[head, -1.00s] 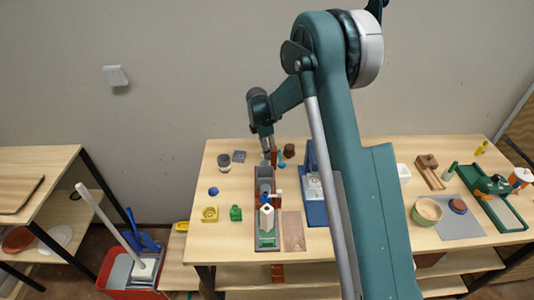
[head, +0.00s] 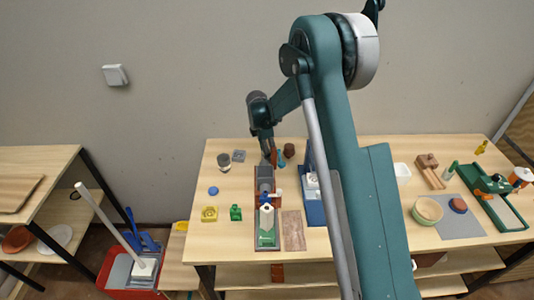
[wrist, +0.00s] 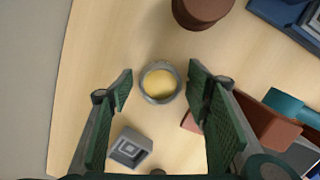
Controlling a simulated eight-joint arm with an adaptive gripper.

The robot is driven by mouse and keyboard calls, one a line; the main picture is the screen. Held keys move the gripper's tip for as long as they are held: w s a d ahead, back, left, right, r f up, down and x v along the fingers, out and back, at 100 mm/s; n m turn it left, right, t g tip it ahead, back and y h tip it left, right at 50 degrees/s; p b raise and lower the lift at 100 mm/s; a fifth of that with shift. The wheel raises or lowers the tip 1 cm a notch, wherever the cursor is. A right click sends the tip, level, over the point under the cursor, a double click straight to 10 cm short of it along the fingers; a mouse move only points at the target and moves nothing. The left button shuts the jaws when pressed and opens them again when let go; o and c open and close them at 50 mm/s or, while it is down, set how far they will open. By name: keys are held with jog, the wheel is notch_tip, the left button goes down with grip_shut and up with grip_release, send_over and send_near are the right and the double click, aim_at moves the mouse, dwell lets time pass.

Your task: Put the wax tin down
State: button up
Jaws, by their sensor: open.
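The wax tin (wrist: 160,82), a small round grey tin with pale yellow wax in it, stands upright on the wooden table in the wrist view. My gripper (wrist: 160,88) is open, with one green finger on each side of the tin and a gap showing on both sides. In the head view my gripper (head: 268,153) is low over the back of the table. There the tin cannot be made out behind it.
A brown round object (wrist: 203,8) and a grey square block (wrist: 130,148) stand near the tin. A reddish-brown piece (wrist: 268,125) lies close to the right finger. A blue device (head: 314,200) stands to the right. The back table edge is near; bare wood lies left of the tin in the wrist view.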

jog(key=shift+r, duration=0.15)
notch_tip(320, 180, up, 12)
jog(key=a, duration=0.1)
jog(key=shift+s+a, duration=0.3)
jog(key=shift+s, duration=0.05)
dwell(0.8)
jog(key=s+d+r+m+t, duration=0.1)
jog(key=s+d+r+m, duration=0.25)
jog(key=s+r, duration=0.35)
jog(key=s+d+r+m+t+y, duration=0.1)
jog(key=s+d+r+m, duration=0.2)
jog(key=s+d+r, duration=0.35)
jog(key=s+d+r+m+t, duration=0.1)
jog(key=s+d+r+m, duration=0.25)
jog(key=s+r, duration=0.4)
jog(key=s+d+m+t, duration=0.1)
jog(key=s+m, duration=0.3)
jog(key=s, duration=0.5)
jog(key=s+d+f+m+t, duration=0.1)
jog(key=s+d+m, duration=0.2)
jog(key=s, duration=0.7)
jog(key=s+d+f+m+t, duration=0.1)
jog(key=s+d+m, duration=0.1)
jog(key=s+m, duration=0.3)
jog(key=s, duration=0.4)
jog(key=shift+s+d+f+y, duration=0.2)
jog(key=shift+s+d+y, duration=0.05)
jog(key=shift+d+y, duration=0.1)
